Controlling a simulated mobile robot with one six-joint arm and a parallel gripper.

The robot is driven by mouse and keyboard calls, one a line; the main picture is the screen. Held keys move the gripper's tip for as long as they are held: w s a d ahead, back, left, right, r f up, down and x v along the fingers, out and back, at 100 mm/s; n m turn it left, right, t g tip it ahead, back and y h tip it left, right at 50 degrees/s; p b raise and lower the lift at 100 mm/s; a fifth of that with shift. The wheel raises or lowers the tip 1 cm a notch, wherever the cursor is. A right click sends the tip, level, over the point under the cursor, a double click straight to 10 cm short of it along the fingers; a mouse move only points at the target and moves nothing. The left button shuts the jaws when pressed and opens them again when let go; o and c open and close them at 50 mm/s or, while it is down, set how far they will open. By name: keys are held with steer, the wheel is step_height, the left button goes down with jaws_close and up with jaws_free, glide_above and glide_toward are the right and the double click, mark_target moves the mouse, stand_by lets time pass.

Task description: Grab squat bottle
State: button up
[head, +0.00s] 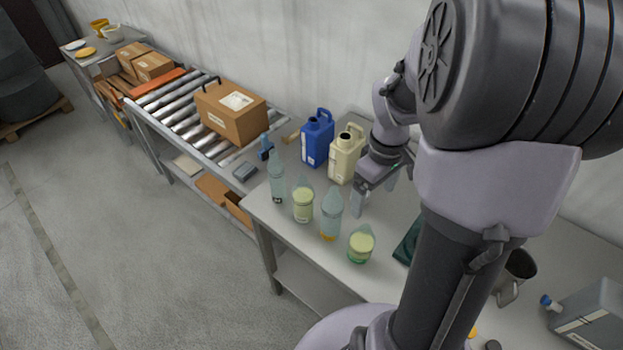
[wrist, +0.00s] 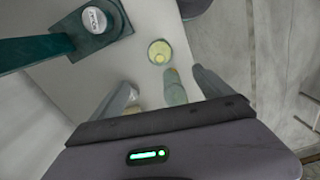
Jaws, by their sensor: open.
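A squat, rounded clear bottle (head: 361,245) with pale green contents and a green base stands near the table's front edge; it also shows from above in the wrist view (wrist: 159,51). A second short bottle (head: 303,203) with pale green contents stands farther left. Between them stands a taller clear bottle (head: 330,216) with an orange mark, seen in the wrist view (wrist: 174,90) as well. My gripper (head: 374,198) is open and empty, behind and right of the taller bottle. In the wrist view my fingers (wrist: 164,79) straddle the line of sight to it.
Another tall clear bottle (head: 277,180) stands at the table's left end. A blue jug (head: 317,140) and a cream jug (head: 345,155) stand behind. A dark green device (wrist: 95,28) is beside the squat bottle. A roller conveyor (head: 180,110) carries a carton (head: 230,112).

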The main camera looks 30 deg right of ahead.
mark_target(364, 236)
step_height(364, 236, down, 18)
steer(key=b, duration=0.6)
steer(key=shift+s+r, duration=0.1)
steer(key=shift+r, duration=0.1)
jaws_close()
